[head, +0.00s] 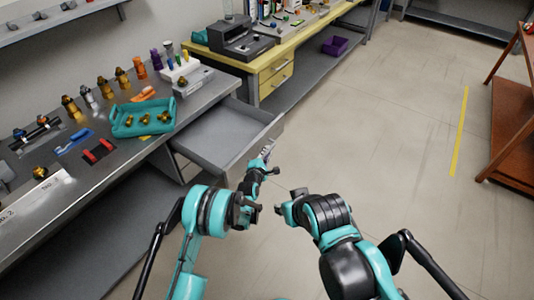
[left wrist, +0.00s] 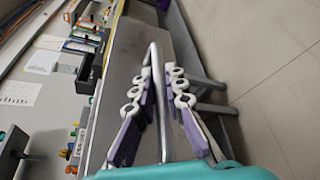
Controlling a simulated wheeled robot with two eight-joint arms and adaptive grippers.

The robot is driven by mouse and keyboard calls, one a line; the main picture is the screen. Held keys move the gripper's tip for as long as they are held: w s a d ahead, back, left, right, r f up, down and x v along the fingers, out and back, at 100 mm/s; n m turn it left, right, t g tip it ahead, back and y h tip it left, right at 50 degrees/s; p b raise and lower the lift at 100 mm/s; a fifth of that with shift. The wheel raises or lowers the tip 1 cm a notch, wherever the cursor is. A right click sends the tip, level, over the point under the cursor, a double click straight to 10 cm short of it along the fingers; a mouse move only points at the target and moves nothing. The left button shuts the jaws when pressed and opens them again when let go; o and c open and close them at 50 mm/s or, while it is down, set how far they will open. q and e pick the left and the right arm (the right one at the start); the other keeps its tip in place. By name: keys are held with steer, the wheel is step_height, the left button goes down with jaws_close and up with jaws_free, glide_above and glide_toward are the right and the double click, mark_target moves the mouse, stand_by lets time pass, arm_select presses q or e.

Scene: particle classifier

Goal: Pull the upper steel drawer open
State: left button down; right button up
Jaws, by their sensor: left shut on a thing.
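The upper steel drawer (head: 222,128) stands pulled out from under the left steel workbench, and its inside looks empty. Its front panel (left wrist: 127,70) and bar handle (left wrist: 160,110) show in the left wrist view. My left gripper (head: 266,154) is at the drawer front in the head view. In the left wrist view its purple and white fingers (left wrist: 162,84) lie on either side of the handle and are shut on it. My right gripper (head: 281,209) is over the floor, right of the left arm and apart from the drawer. Its fingers are too unclear to judge.
A brown shelf (head: 513,130) stands far right. The floor between is clear.

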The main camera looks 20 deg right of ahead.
arm_select(q)
steer(key=c, duration=1.6)
jaws_free()
steer(key=v, duration=0.7)
steer(key=shift+s+a, duration=0.15)
steer(key=shift+s, duration=0.05)
